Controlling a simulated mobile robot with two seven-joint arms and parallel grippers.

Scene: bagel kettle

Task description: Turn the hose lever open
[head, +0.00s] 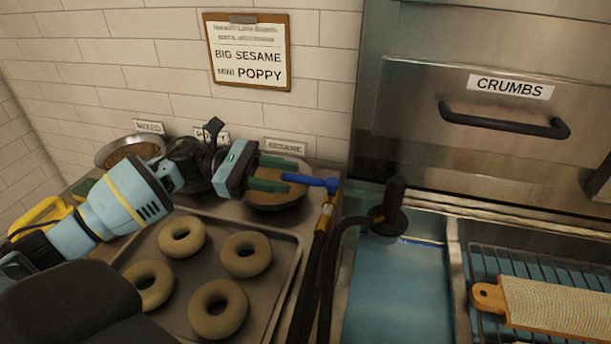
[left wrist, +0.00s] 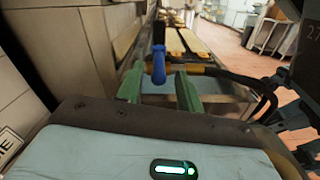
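The blue hose lever (head: 312,181) sticks out to the left from the top of a brass valve fitting (head: 325,215) at the tray's right side. My left gripper (head: 287,175) is open, its green fingers pointing right at the lever. The lever's free end is at the gap between the fingertips. In the left wrist view the lever (left wrist: 158,66) shows between and just beyond the two spread fingers (left wrist: 157,84). I cannot tell whether either finger touches it. My right gripper is in neither view.
A tray (head: 285,285) with several bagels lies below my left arm. Bowls (head: 130,148) stand along the tiled wall behind the gripper. A black hose runs to a black upright fitting (head: 393,205) by the blue basin (head: 395,285). A wooden board (head: 550,308) lies on a rack at right.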

